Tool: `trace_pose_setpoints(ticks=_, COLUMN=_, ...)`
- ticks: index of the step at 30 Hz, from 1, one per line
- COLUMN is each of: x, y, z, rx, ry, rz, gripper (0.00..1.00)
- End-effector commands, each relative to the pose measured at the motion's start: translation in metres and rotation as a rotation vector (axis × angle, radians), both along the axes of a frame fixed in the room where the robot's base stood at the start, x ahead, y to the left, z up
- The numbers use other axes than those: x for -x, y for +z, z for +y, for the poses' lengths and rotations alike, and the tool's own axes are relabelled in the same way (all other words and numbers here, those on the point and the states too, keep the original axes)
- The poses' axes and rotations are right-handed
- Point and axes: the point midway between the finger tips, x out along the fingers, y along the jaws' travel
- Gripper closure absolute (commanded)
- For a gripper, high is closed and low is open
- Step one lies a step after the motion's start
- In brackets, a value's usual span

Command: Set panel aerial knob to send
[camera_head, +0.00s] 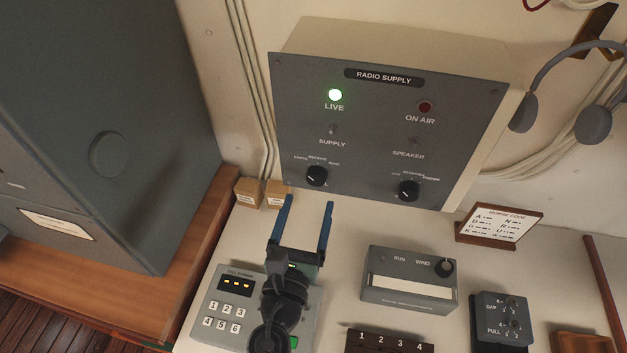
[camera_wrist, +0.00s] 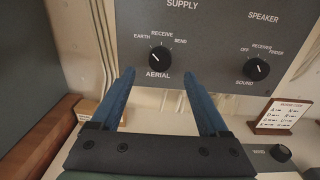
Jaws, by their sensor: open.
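The aerial knob (camera_head: 316,176) is a round black knob at the lower left of the grey radio supply panel (camera_head: 385,130). In the wrist view the aerial knob (camera_wrist: 159,60) has the labels EARTH, RECEIVE and SEND in an arc above it. Its white pointer mark appears to lean up and left, towards EARTH. My gripper (camera_head: 309,202) is open, with two blue fingers pointing at the panel just below the knob. In the wrist view my gripper (camera_wrist: 158,73) has its fingertips on either side of the knob, with nothing between them; contact cannot be told.
The sound knob (camera_head: 409,191) sits to the right on the same panel. Small wooden blocks (camera_head: 248,192) stand left of my fingers. A keypad box (camera_head: 225,305), a grey run/wind box (camera_head: 410,280) and a Morse code card (camera_head: 499,224) are on the desk.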

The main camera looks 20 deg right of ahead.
Motion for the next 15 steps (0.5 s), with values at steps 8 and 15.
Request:
trace_pose_setpoints(ticks=8, x=-0.036, y=0.001, z=-0.026, rx=-0.002, ry=-0.003, rz=-0.001, gripper=0.22)
trace_pose_setpoints(ticks=15, x=-0.046, y=0.0, z=-0.031, rx=-0.002, ry=-0.001, rz=-0.001, gripper=0.22)
